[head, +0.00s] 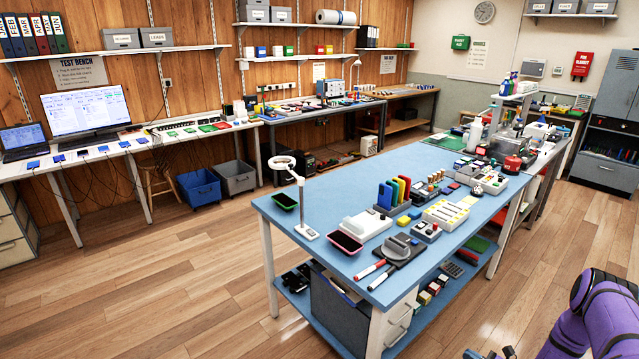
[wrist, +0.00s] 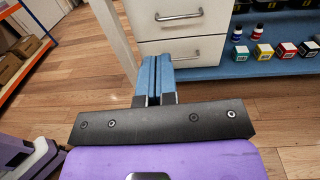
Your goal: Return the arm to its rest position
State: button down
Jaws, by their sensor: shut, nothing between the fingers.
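My purple arm (head: 600,310) shows at the lower right of the head view, beside the front right end of the blue workbench. In the wrist view my gripper (wrist: 156,62) has its two blue fingers pressed together, with nothing between them. They point toward white drawers (wrist: 180,50) under the bench, over the wooden floor, touching nothing that I can see. In the head view only a small bit of the gripper shows at the bottom edge.
The blue workbench (head: 290,234) holds two phones, a ring lamp (head: 300,195), pens and tools. Its lower shelf (wrist: 260,69) carries small bottles and boxes. A grey cabinet (head: 605,130) stands far right. The wooden floor (head: 180,285) is clear in front and left.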

jog(key=w+a+r+n+g+y, duration=0.1)
jog(key=w+a+r+n+g, duration=0.2)
jog(key=r, duration=0.9)
jog(key=w+a+r+n+g, duration=0.15)
jog(key=r+n+g, duration=0.3)
jog(key=r, duration=0.65)
jog(key=w+a+r+n+g+y, duration=0.1)
jog(key=w+a+r+n+g, duration=0.25)
jog(key=r, duration=0.85)
jog(key=s+a+r+n+g+h, duration=0.1)
jog(key=s+a+r+n+h, duration=0.2)
jog(key=r, duration=0.7)
jog(key=s+a+r+n+g+h, duration=0.2)
jog(key=s+a+r+n, duration=0.25)
jog(key=r, duration=0.55)
jog(key=s+a+r+n+t+h, duration=0.1)
jog(key=s+r+n+t+h, duration=0.1)
jog(key=s+r, duration=0.3)
jog(key=s+a+r+n+t+h, duration=0.1)
jog(key=s+r, duration=0.5)
jog(key=s, duration=0.8)
jog(key=s+a+r+n+t+h, duration=0.1)
jog(key=s+r+n+h, duration=0.4)
jog(key=s, duration=0.5)
jog(key=shift+a+r+n+t+h, duration=0.25)
jog(key=shift+n+t, duration=0.2)
jog(key=shift+t, duration=0.45)
jog(key=shift+d, duration=0.1)
